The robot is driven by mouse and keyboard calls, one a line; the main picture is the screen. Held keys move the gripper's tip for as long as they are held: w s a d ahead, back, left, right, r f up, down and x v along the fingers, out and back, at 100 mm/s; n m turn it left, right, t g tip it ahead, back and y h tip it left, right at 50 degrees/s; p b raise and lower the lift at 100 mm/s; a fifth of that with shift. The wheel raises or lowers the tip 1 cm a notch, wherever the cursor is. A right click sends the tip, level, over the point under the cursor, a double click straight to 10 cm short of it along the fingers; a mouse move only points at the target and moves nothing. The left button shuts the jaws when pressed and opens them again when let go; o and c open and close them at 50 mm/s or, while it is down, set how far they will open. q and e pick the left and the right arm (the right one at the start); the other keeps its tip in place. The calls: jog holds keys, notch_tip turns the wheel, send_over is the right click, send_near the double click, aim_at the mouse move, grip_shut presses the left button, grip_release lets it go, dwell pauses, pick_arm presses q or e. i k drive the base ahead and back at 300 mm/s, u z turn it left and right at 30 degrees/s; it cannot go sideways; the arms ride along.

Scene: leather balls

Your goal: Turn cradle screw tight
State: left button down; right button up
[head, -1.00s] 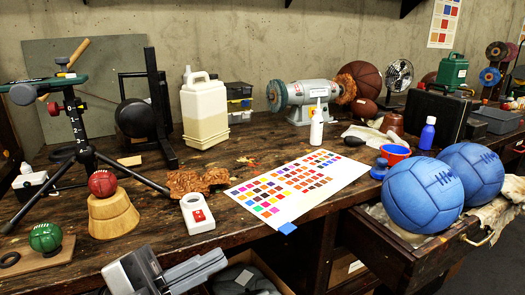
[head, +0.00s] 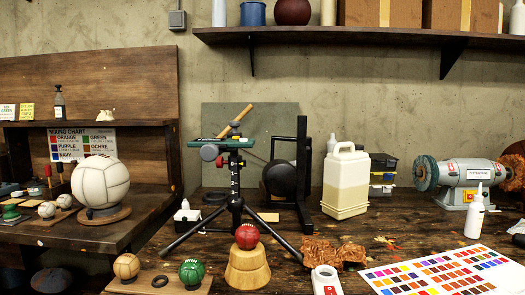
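A black tripod stand (head: 236,205) stands at the left of the workbench. A green bar (head: 222,143) lies across its top, with a wooden-handled tool (head: 235,120) leaning over it. A grey round knob (head: 208,152) and a small red knob (head: 219,161) sit under the bar's left part. Right of it, a black upright frame (head: 302,165) stands by a dark round piece (head: 279,178). I cannot tell which of these is the cradle screw or how tight any knob is. Neither of my grippers is in view.
In front of the tripod, a red ball (head: 247,237) sits on a wooden block (head: 247,268). A green ball (head: 192,272) and tan ball (head: 127,267) stand at its left. A jug (head: 345,182) and a grinder (head: 465,182) are to the right. A white ball (head: 100,182) rests on the left bench.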

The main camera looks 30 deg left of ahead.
aim_at(209, 153)
jog(key=z, duration=0.25)
jog(key=k, duration=0.7)
jog(key=u, duration=1.15)
jog(key=i, duration=0.5)
